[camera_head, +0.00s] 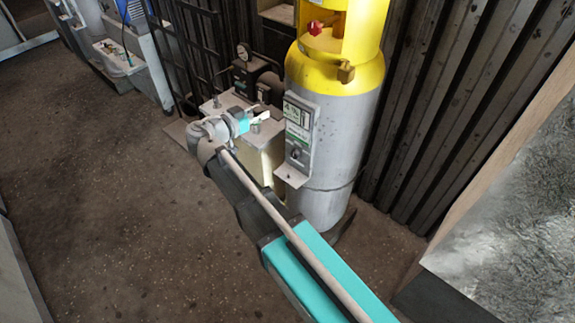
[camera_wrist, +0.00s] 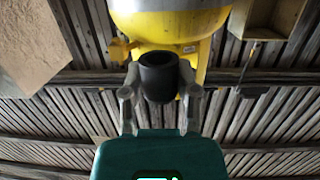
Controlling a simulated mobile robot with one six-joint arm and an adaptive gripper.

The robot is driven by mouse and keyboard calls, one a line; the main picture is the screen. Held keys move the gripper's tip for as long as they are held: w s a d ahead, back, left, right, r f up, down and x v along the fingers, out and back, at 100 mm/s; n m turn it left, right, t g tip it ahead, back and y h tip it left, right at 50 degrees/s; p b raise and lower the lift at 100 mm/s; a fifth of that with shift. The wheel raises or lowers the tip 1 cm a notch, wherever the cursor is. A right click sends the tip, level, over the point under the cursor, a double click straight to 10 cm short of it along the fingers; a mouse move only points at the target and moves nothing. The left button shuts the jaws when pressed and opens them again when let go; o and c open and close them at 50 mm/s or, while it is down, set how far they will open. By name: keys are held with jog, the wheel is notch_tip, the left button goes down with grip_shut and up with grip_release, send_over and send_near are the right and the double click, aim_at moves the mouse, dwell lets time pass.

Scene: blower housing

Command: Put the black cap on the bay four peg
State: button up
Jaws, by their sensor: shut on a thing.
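The black cap (camera_wrist: 158,78), a short dark cylinder with an open round end, shows in the wrist view between the two grey fingers of my gripper (camera_wrist: 160,85). The fingers are shut on its sides and hold it up. In the head view my gripper (camera_head: 258,119) is at the far end of my arm, over a pale box-shaped unit and left of the grey and yellow cylinder. The cap cannot be made out there. I cannot pick out a bay four peg in either view.
The tall grey and yellow cylinder (camera_head: 335,150) carries a control panel (camera_head: 297,130) close to my gripper's right. The pale unit (camera_head: 262,160) has dark machinery (camera_head: 255,82) behind it. A corrugated wall (camera_head: 450,110) stands behind right. The floor (camera_head: 100,190) at left is clear.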

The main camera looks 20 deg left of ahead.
aim_at(295, 156)
jog(key=shift+m+g+h, duration=0.6)
jog(key=shift+m+h, duration=0.2)
jog(key=shift+h, duration=0.1)
jog(key=w+d+f+b, duration=0.1)
jog(key=w+f+b, duration=0.3)
jog(key=f+b, duration=0.6)
jog(key=w+d+f+b, duration=0.2)
jog(key=w+f+b, duration=0.2)
jog(key=f+b, duration=0.7)
jog(key=w+d+f+b, duration=0.1)
jog(key=w+f+b, duration=0.3)
jog(key=f+b, duration=0.6)
jog(key=shift+w+d+f+b, duration=0.15)
jog(key=shift+w+f+b, duration=0.05)
jog(key=shift+f, duration=0.25)
jog(key=shift+w+d+f+b, duration=0.15)
jog(key=shift+w+f, duration=0.05)
jog(key=shift+f, duration=0.25)
jog(key=shift+f, duration=0.1)
jog(key=shift+f+b, duration=2.05)
jog(key=shift+b, duration=0.1)
jog(key=shift+f+b, duration=1.55)
jog(key=o, duration=1)
jog(key=shift+s, duration=0.1)
jog(key=shift+r, duration=0.15)
notch_tip(295, 156, up, 9)
jog(key=p, duration=0.9)
